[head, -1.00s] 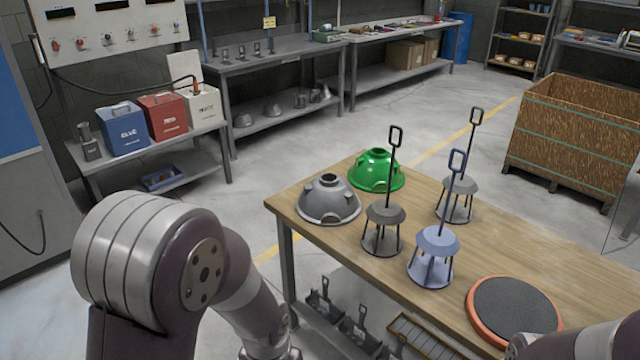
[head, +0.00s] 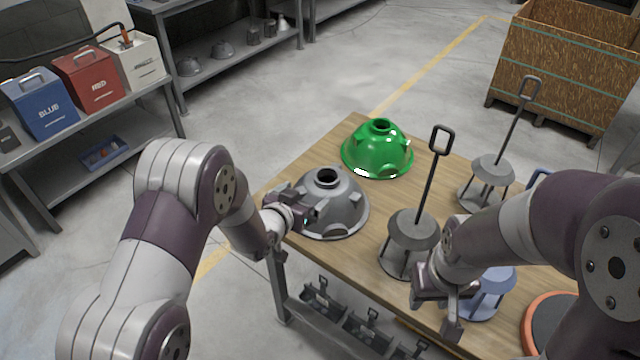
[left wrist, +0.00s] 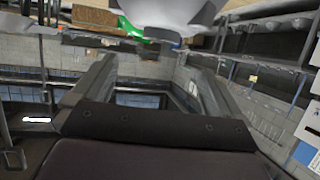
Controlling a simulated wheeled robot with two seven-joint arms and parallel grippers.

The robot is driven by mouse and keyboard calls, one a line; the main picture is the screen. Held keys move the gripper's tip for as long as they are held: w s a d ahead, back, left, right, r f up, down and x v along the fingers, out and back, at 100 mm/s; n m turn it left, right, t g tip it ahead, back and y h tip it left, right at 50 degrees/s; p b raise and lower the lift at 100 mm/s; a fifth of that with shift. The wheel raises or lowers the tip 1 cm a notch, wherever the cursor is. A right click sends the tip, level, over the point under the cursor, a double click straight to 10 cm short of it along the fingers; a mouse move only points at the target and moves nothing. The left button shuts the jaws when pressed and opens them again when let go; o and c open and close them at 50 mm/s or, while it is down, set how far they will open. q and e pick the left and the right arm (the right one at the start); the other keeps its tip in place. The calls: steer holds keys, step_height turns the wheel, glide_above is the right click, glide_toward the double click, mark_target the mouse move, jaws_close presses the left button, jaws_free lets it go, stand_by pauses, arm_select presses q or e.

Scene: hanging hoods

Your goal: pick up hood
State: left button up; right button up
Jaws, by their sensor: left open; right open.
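A grey metal hood (head: 345,204) sits dome-up at the left end of the wooden table, with a round opening on top. A glossy green hood (head: 380,150) sits just behind it to the right. My left gripper (head: 312,212) is open at the grey hood's left side; I cannot tell whether it touches. In the left wrist view its two fingers (left wrist: 150,95) are apart with nothing between them, and a pale grey hood edge (left wrist: 172,14) shows at the top. My right gripper (head: 440,310) is open and empty near the table's front edge, before the stands.
A grey stand with a tall handle (head: 412,232) is right of the grey hood. Another grey stand (head: 487,178) is behind it, and a blue stand (head: 490,290) is partly hidden by my right arm. An orange-rimmed disc (head: 535,325) lies at the right. Blue, red and white boxes stand left.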

arm_select(q)
steer(key=p, duration=0.2)
glide_toward(331, 172)
steer(key=x, duration=0.4)
steer(key=shift+w+d+f, duration=0.15)
steer(key=shift+w, duration=0.1)
steer(key=shift+s, duration=0.15)
steer(key=c, duration=1.7)
steer(key=shift+c, duration=0.5)
